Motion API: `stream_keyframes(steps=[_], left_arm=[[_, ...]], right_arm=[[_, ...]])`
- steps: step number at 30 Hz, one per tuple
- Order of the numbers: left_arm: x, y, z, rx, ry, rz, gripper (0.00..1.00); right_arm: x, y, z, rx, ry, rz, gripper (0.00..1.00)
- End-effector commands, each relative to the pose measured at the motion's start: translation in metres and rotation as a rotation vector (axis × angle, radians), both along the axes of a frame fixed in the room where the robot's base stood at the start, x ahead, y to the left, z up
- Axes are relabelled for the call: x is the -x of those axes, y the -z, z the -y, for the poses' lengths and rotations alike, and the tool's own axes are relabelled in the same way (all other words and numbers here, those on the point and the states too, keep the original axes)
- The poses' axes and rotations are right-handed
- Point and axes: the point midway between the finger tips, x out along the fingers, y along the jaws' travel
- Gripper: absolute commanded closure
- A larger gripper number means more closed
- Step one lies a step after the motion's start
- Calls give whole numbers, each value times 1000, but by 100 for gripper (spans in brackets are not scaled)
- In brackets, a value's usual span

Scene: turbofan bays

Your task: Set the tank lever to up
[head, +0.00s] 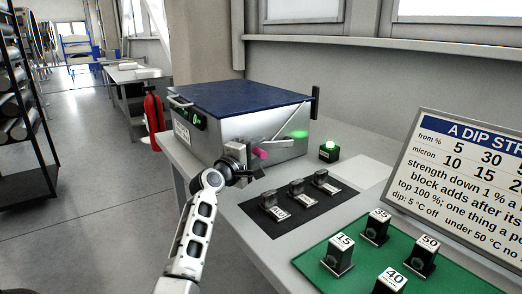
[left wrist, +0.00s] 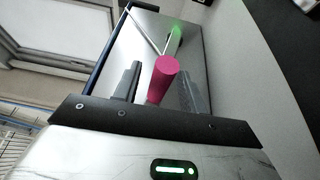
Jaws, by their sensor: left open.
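The tank (head: 235,105) is a steel box with a dark blue lid on the grey bench. Its lever has a pink knob (head: 260,153) at the near end of a metal bar on the steel side. In the head view, the bar runs from the knob up and right toward a green glow on that side. My left gripper (head: 250,163) is at the knob, open. In the left wrist view, the pink knob (left wrist: 166,77) shows between the two open fingers, which partly overlap the lever's surroundings. I cannot tell whether either finger touches it. My right gripper is not in view.
A dark mat (head: 275,222) with several small metal blocks lies before the tank. A green mat (head: 315,262) holds several numbered blocks. A small green-lit box (head: 329,152) stands right of the tank, and a sign (head: 470,165) further right. A red extinguisher (head: 154,110) stands left.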

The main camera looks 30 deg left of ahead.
Motion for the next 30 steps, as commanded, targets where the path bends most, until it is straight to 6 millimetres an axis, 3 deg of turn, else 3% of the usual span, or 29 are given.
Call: stream_keyframes(steps=[6,15,16,20,30], left_arm=[[-20,0,-1,0,-1,1,59],[-22,0,0,-1,0,0,59],[-22,0,0,-1,0,0,61],[-22,0,0,-1,0,0,98],[-25,-7,-10,-10,-16,-20,100]], right_arm=[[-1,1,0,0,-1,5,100],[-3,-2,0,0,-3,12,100],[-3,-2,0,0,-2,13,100],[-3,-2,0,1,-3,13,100],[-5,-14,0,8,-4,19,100]])
